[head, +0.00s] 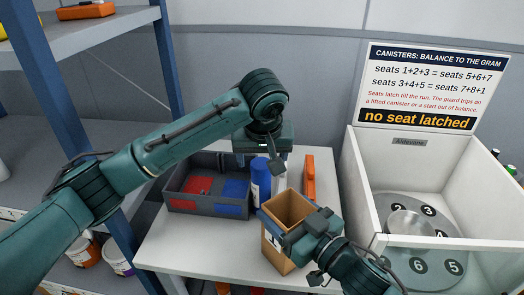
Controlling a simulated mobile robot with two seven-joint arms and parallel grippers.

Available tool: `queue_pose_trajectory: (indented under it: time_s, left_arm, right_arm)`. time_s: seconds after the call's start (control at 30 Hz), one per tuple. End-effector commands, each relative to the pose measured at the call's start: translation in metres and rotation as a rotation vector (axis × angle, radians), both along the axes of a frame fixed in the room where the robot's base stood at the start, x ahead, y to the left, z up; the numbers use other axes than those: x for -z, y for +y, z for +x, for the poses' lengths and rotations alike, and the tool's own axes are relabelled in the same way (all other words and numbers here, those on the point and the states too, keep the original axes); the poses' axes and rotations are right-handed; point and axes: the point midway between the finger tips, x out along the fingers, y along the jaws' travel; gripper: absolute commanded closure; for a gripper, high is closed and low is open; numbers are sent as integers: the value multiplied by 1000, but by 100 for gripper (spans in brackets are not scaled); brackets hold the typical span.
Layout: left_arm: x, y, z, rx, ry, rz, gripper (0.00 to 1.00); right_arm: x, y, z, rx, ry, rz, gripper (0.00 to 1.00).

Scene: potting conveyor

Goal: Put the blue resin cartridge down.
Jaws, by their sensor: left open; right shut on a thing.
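The blue resin cartridge (261,182) is a blue cylinder. It stands upright beside the right end of the grey tray, behind the brown box. My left gripper (262,158) is open, directly above the cartridge's top; its fingers are partly hidden and I cannot tell whether they touch it. My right gripper (287,237) is shut on the open-topped brown box (272,252) at the front of the white table. The box and gripper hide part of the table behind them.
The grey tray (196,209) has a red and a blue section. An orange tool (309,178) stands behind the box. A white-walled bin (450,180) with a numbered disc (395,235) is at right, under a sign (435,85). A blue shelf post (50,110) stands at left.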

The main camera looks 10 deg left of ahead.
Motion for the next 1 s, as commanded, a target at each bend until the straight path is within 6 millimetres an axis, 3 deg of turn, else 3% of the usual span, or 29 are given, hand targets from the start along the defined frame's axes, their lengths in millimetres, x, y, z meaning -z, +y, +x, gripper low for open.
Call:
queue_pose_trajectory:
  time_s: [0.1, 0.4, 0.73, 1.0]
  left_arm:
    - [-15, -2, -6, 2, -1, -1, 31]
    - [-30, 2, -14, 0, 1, -3, 28]
    - [17, 6, 5, -1, 2, 0, 28]
    - [37, 6, 15, 0, 0, -1, 28]
  right_arm:
    - [0, 0, 0, 0, 0, 0, 52]
    - [0, 0, 0, 0, 0, 0, 52]
    - [0, 0, 0, 0, -1, 1, 52]
    - [0, 0, 0, 0, -1, 1, 52]
